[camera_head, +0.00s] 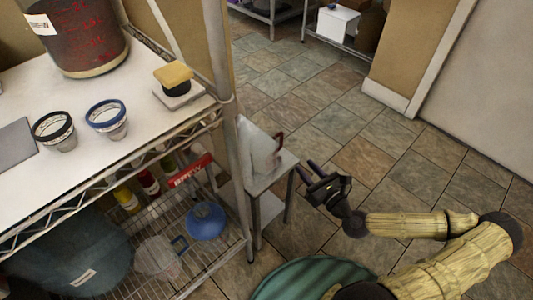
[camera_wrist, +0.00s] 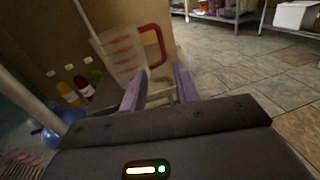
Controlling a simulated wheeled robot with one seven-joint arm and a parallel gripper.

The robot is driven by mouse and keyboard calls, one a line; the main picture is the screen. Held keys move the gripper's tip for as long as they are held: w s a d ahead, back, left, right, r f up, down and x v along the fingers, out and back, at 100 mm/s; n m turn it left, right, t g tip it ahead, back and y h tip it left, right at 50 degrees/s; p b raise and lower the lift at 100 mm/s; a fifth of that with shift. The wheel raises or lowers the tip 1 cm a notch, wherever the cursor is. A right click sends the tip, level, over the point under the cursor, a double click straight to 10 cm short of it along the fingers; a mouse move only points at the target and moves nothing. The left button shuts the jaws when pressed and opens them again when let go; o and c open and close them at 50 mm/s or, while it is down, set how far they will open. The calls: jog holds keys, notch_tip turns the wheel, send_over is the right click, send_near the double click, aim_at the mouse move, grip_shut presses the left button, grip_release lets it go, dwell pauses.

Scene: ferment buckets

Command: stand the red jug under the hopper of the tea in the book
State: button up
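The red jug is a clear jug with red markings and a red handle. In the head view the jug (camera_head: 262,152) stands on a small white side table (camera_head: 277,172), its handle facing right. In the wrist view the jug (camera_wrist: 120,53) appears tilted beyond the fingers, its handle upper right of them. My gripper (camera_head: 309,181) is right of the jug, apart from it. In the wrist view my gripper (camera_wrist: 160,84) has its two purple fingers spread with nothing between them. A dark container with red marks and a white label (camera_head: 88,45) stands on the upper shelf; I cannot read the label.
The upper shelf (camera_head: 85,180) holds a black-rimmed cup (camera_head: 56,137), a blue-rimmed cup (camera_head: 107,122) and a yellow-topped block on a scale (camera_head: 172,82). Below are a blue-handled jug (camera_head: 157,258), bottles and a red BREW sign (camera_head: 190,170). A metal post (camera_head: 222,50) stands left of the side table.

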jog(key=b, duration=0.2)
send_near(282, 140)
jog(key=x, duration=0.4)
jog(key=shift+w+a+f, duration=0.2)
jog(key=shift+w+f, duration=0.05)
jog(key=shift+w, duration=0.05)
jog(key=shift+w+a+r, duration=0.1)
jog(key=shift+w+a, duration=0.05)
jog(key=shift+w, duration=0.1)
jog(key=b+x, duration=0.1)
jog(key=x, duration=0.4)
jog(key=shift+w+r+b, duration=0.15)
jog(key=shift+r+b, duration=0.05)
jog(key=shift+b, duration=0.1)
grip_shut()
